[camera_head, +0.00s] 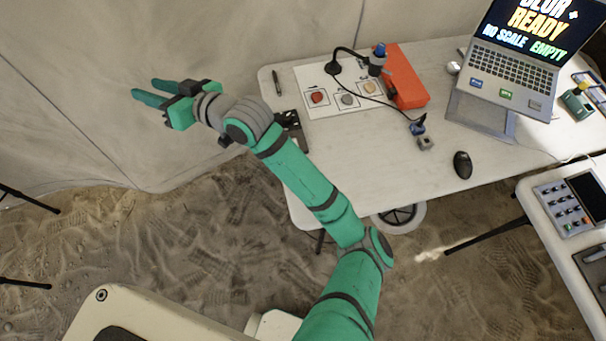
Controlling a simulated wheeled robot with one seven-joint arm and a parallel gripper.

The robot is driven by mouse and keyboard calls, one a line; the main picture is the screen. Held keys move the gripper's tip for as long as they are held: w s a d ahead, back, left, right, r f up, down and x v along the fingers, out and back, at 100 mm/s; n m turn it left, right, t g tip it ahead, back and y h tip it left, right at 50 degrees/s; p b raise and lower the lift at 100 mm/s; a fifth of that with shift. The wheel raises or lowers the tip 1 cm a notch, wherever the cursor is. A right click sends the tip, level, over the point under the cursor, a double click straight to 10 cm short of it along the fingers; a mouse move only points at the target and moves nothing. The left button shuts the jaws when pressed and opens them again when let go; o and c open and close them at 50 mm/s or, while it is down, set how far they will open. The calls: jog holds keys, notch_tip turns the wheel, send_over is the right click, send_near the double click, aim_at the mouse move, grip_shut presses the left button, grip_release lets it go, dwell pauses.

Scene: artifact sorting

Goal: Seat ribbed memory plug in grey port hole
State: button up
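My gripper (144,90) is at the upper left, held out beyond the table's left edge. Its two green fingers are apart with nothing between them. On the table, a small dark blue plug-like piece (417,127) lies at the end of a black cable, close to a small grey block (425,143). The block may be the grey port; its hole is too small to make out. I cannot tell whether the blue piece is the ribbed memory plug, or whether it touches the block. Both are far to the right of my gripper.
The white table (380,170) carries a card with three stones (347,99), a lamp-like device (376,65), an orange box (407,80), a laptop (508,70) and a black mouse (462,165). A green device (576,100) stands right. A control panel (570,205) is lower right.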

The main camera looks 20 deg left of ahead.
jog(key=w+d+f+n+g+h, duration=0.1)
jog(key=d+f+h, duration=0.3)
jog(key=f, duration=0.3)
jog(key=d+f+n+g+h, duration=0.1)
jog(key=d+f+h, duration=0.35)
jog(key=f, duration=0.25)
jog(key=w+d+f+m+h, duration=0.1)
jog(key=w+d+f+h, duration=0.15)
jog(key=d, duration=0.55)
jog(key=w+d+f+h, duration=0.1)
jog(key=w+d+h, duration=0.15)
jog(key=d, duration=0.45)
jog(key=w+d+f+m+h, duration=0.1)
jog(key=d+f+h, duration=0.15)
jog(key=d, duration=0.55)
jog(key=shift+h, duration=0.3)
jog(key=shift+s+d+f, duration=0.15)
jog(key=shift+f, duration=2.3)
jog(key=shift+s+d+f, duration=0.1)
jog(key=shift+s+f, duration=0.05)
jog(key=shift+f, duration=2.3)
grip_shut()
